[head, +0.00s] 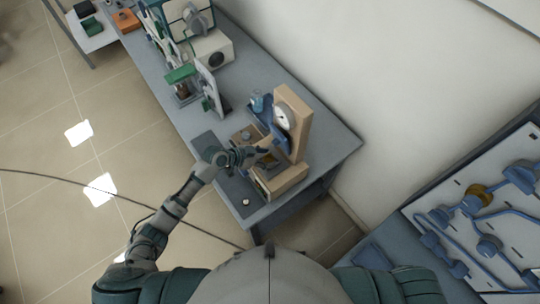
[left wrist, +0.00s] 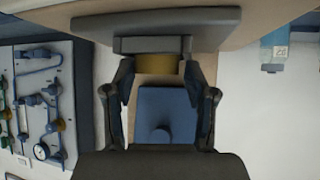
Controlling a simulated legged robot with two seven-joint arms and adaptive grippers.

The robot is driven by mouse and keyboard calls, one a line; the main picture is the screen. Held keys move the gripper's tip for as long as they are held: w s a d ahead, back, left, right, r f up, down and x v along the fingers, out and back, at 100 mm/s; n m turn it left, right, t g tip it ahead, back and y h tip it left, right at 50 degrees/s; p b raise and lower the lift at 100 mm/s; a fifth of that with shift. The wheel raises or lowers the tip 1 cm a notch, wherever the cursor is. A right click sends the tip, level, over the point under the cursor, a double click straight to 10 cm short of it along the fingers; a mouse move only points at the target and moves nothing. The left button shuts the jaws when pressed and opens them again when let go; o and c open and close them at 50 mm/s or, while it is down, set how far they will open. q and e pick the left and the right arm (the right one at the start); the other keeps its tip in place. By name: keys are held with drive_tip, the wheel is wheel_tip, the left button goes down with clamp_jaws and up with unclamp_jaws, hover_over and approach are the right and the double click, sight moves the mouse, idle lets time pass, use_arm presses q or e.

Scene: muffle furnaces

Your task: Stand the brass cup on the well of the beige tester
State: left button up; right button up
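The beige tester (head: 293,117) stands on the grey bench, with a white dial on its upright. My left gripper (head: 264,152) reaches in at its front, partly covering the well. In the left wrist view, which shows the scene upside down, the brass cup (left wrist: 158,65) lies between the fingertips of my left gripper (left wrist: 158,72), with a finger close against each side. The cup is at the grey well block (left wrist: 152,46); I see no clear gap between them. The tester's blue head (left wrist: 165,112) faces the cup. My right gripper is not in view.
A green and white device (head: 208,92) is further along the bench. A small white-topped item (head: 246,202) lies near the front bench edge. A blue pipe panel (head: 485,215) is at right.

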use_arm(q)
drive_tip(key=shift+s+a+f, duration=0.2)
drive_tip(key=shift+s+a, duration=0.05)
drive_tip(key=shift+a, duration=0.15)
drive_tip(key=shift+w+d+r, duration=0.15)
drive_tip(key=shift+d+r, duration=0.05)
drive_tip(key=shift+d, duration=0.45)
drive_tip(key=v, duration=1.1)
drive_tip(key=shift+a+r, duration=0.2)
drive_tip(key=shift+a, duration=0.1)
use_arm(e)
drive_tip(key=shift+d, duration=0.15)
use_arm(q)
drive_tip(key=shift+a, duration=0.15)
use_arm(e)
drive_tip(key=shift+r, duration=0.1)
